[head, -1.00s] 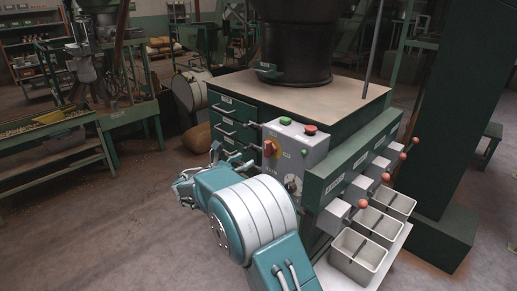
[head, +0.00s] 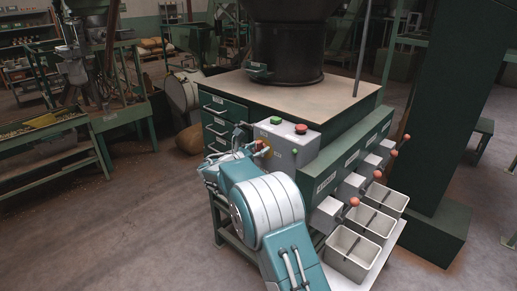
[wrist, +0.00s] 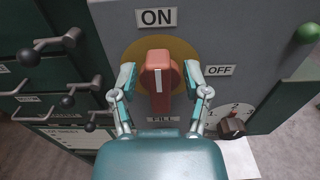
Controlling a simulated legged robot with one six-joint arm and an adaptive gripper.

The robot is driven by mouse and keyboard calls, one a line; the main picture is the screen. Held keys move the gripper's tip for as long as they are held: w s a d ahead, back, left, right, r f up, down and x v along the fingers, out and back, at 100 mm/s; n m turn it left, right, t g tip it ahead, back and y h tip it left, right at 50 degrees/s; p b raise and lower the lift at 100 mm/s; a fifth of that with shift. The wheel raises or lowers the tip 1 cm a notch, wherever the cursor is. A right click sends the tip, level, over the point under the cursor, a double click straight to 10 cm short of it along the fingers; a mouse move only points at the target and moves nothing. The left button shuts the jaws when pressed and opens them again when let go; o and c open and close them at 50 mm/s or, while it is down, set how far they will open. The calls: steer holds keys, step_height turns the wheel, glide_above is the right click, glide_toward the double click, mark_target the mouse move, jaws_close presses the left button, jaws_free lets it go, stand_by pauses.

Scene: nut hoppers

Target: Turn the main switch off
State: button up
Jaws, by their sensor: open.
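The main switch is a red rotary handle (wrist: 158,75) on a yellow round plate (wrist: 133,52) on the grey control box (wrist: 210,20). Its white mark points up toward the ON label (wrist: 157,17); the OFF label (wrist: 219,70) is to the right. My gripper (wrist: 160,85) is open, with one finger on each side of the handle and small gaps visible. In the head view, my gripper (head: 257,149) is at the box's front face and covers much of the switch. The control box (head: 293,145) has a green and a red button on top.
A dial with a dark knob (wrist: 232,127) is below right, and a green knob (wrist: 307,33) upper right. Levers with orange balls (head: 353,201) and grey bins (head: 352,248) stand to the right.

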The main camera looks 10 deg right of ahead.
steer(key=shift+a, duration=0.15)
steer(key=c, duration=0.8)
steer(key=shift+o, duration=0.2)
steer(key=shift+m, duration=0.4)
steer(key=m, duration=0.3)
steer(key=shift+s+m, duration=0.2)
steer(key=shift+m, duration=0.2)
steer(key=m, duration=0.4)
steer(key=shift+s+d+f, duration=0.15)
steer(key=shift+d+f, duration=0.1)
steer(key=m, duration=0.6)
steer(key=f+m, duration=0.1)
steer(key=m, duration=0.2)
steer(key=shift+s+d, duration=0.1)
steer(key=shift+s, duration=0.1)
steer(key=shift+f, duration=0.15)
